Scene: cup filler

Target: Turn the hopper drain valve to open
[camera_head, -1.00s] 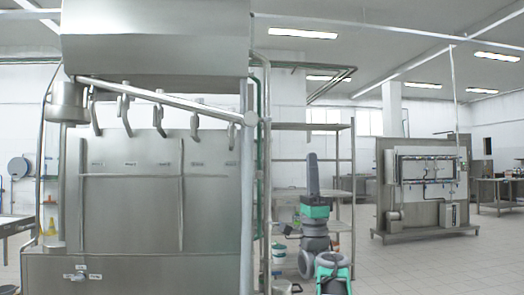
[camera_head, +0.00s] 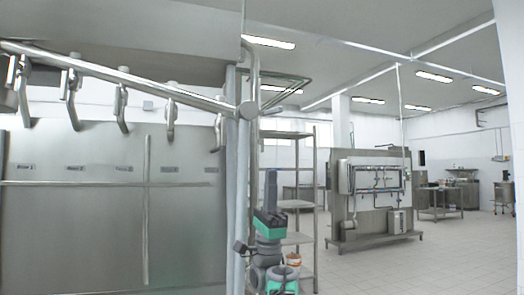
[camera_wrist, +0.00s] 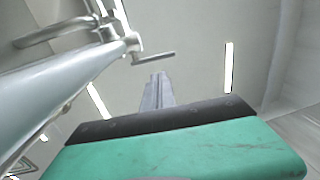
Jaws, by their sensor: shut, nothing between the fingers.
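A sloped steel pipe (camera_head: 150,82) runs across the upper left in the head view. Several hook-shaped metal handles, one of them a middle handle (camera_head: 121,108), hang along it. No handle can be made out as the hopper drain valve; the panel labels are too small to read surely. My gripper (camera_head: 270,174) points upward, right of the panel's corner post and apart from it. In the wrist view my gripper's fingers (camera_wrist: 157,82) are together with nothing between them. The pipe end with a lever (camera_wrist: 132,42) is up and left of them.
The steel panel (camera_head: 75,235) fills the left. Its thick corner post (camera_head: 236,190) stands between the panel and my gripper. A second machine (camera_head: 370,200) stands farther right; the floor there (camera_head: 440,265) is open.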

